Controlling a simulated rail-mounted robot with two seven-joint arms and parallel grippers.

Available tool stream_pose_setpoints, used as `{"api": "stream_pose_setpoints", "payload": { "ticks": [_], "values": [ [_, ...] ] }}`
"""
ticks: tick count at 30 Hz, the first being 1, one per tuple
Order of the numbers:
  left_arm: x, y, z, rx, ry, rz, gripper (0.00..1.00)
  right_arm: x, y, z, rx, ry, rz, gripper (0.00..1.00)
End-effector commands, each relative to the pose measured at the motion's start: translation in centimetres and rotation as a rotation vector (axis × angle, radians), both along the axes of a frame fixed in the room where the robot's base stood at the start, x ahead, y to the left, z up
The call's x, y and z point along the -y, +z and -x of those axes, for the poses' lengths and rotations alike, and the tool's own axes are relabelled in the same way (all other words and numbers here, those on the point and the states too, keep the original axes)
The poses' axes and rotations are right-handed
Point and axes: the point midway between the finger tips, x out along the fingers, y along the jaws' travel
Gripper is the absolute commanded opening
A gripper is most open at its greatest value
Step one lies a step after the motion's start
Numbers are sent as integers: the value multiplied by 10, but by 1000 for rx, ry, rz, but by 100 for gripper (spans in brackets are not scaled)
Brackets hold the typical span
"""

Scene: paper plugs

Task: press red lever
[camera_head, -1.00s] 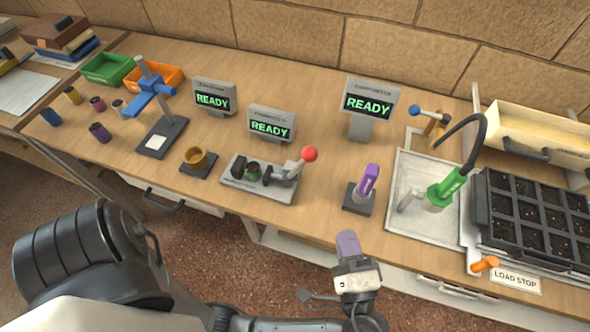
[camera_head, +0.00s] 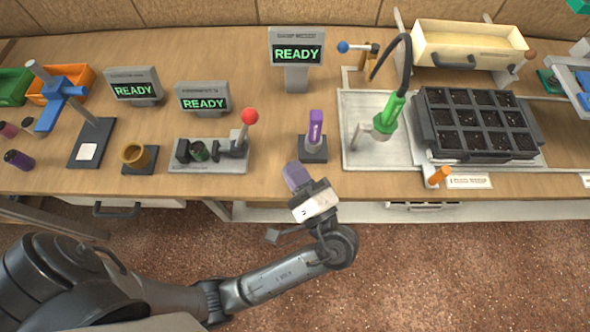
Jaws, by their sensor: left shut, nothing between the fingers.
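The red lever is a grey arm with a red ball knob (camera_head: 250,117), raised and tilted up at the right end of a grey clamp fixture (camera_head: 208,160). A small dark green cylinder (camera_head: 199,151) sits in the fixture. My left gripper (camera_head: 296,175) has a purplish tip, is shut and holds nothing. In the picture it is below and to the right of the red knob, at the table's front edge, apart from the lever. My right gripper is not in view.
A purple-handled tool (camera_head: 315,130) on a dark base stands just beyond my left gripper. A brown ring cup (camera_head: 136,155) is left of the fixture. Several screens read READY, one behind the fixture (camera_head: 204,99). A green-handled tool (camera_head: 389,111) and a black soil tray (camera_head: 475,124) are to the right.

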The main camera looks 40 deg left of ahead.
Motion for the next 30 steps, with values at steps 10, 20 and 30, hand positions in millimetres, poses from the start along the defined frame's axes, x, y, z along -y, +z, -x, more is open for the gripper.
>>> {"api": "stream_pose_setpoints", "payload": {
  "ticks": [10,20,30],
  "values": [
    [-60,12,-24,4,1,-3,0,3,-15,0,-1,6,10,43],
    [-89,26,-11,3,1,-1,0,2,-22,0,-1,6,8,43],
    [-94,29,-9,0,0,0,0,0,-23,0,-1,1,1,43]
  ]
}}
